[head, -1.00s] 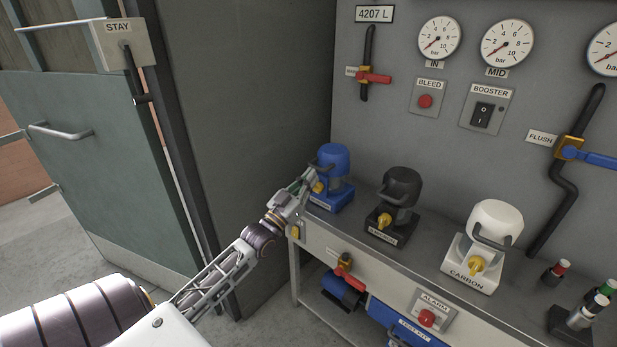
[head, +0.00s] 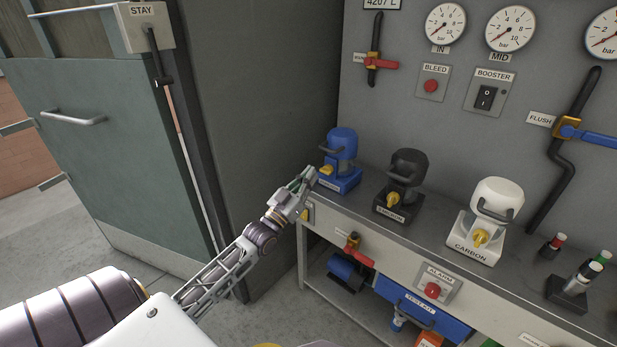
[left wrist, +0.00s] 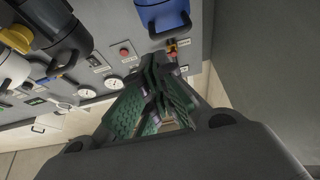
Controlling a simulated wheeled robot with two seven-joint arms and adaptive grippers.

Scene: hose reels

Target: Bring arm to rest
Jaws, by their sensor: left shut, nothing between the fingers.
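My left arm comes in from the lower left in the head view. Its gripper (head: 306,180) is shut and empty. It is at the left end of the bench, just left of the blue filter unit (head: 340,160) in the picture; whether it touches that unit cannot be told. In the left wrist view the green-padded fingers of the gripper (left wrist: 157,70) are together, with the blue unit (left wrist: 163,15) above them. My right gripper is not in view.
The grey bench (head: 440,235) carries a black unit (head: 407,175) and a white carbon unit (head: 490,215). A green door (head: 100,160) with a STAY box (head: 145,25) stands at the left. A blue test kit drawer (head: 420,308) sits under the bench. Floor shows between door and bench.

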